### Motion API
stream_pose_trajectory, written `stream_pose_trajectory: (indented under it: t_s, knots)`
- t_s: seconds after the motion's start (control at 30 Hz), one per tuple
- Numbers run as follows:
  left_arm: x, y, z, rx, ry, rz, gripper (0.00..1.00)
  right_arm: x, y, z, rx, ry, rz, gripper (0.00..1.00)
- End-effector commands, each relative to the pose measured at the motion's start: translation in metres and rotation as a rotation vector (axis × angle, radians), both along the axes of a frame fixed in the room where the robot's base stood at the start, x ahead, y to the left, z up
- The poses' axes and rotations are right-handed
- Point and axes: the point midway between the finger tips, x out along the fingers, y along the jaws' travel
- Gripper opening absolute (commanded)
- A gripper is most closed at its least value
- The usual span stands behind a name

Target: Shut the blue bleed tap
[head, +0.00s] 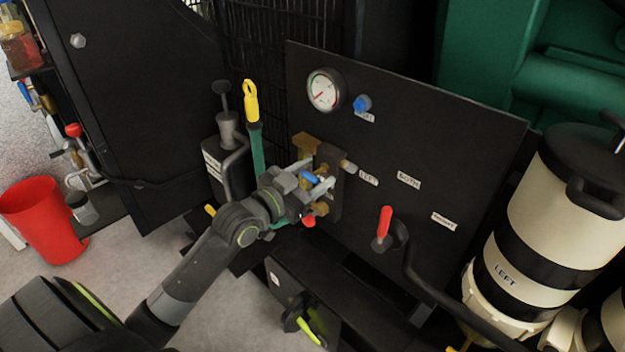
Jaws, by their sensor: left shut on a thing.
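A small blue tap handle (310,177) shows on the brass valve block (305,145) at the left side of the black panel. My left gripper (318,185) reaches in from the lower left and its fingers are closed around the blue handle. The fingers hide part of the handle and valve, so its exact turn is hard to tell. A separate round blue knob (362,103) sits higher on the panel beside the gauge. My right gripper is out of view.
The black panel (450,150) carries a white gauge (324,90) and a red-handled lever (384,226). A red knob (309,221) sits just below my gripper. A black can (212,160) and yellow-handled tool (251,102) stand close left. A cream filter canister (560,200) stands right.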

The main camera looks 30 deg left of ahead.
Motion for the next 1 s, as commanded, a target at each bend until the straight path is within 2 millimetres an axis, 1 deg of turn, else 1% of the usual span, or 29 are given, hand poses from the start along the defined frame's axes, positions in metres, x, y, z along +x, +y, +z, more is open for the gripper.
stream_pose_trajectory:
  t_s: [0.13,0.43,0.63,0.67,0.77,0.8,1.0]
  knots:
    - [-0.0003,-0.0001,-0.0018,0.032,-0.005,0.0,0.29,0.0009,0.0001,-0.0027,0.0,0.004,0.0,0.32]
    - [-0.0003,0.0,-0.0014,0.045,-0.008,0.0,0.29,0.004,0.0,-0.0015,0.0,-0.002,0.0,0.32]
    - [-0.0003,0.0001,-0.0016,0.046,-0.007,0.0,0.29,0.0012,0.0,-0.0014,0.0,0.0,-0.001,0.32]
    - [-0.0004,0.0001,-0.0017,0.046,-0.007,0.0,0.55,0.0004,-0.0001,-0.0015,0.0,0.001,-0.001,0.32]
    - [-0.0003,0.0002,-0.0015,0.045,-0.008,0.0,0.68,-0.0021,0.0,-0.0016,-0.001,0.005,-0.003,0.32]
    - [-0.0003,0.0001,-0.0013,0.045,-0.008,0.0,0.71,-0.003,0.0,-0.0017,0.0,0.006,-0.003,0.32]
    - [-0.0001,0.0001,-0.0008,0.045,-0.01,-0.001,0.71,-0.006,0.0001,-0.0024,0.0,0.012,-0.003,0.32]
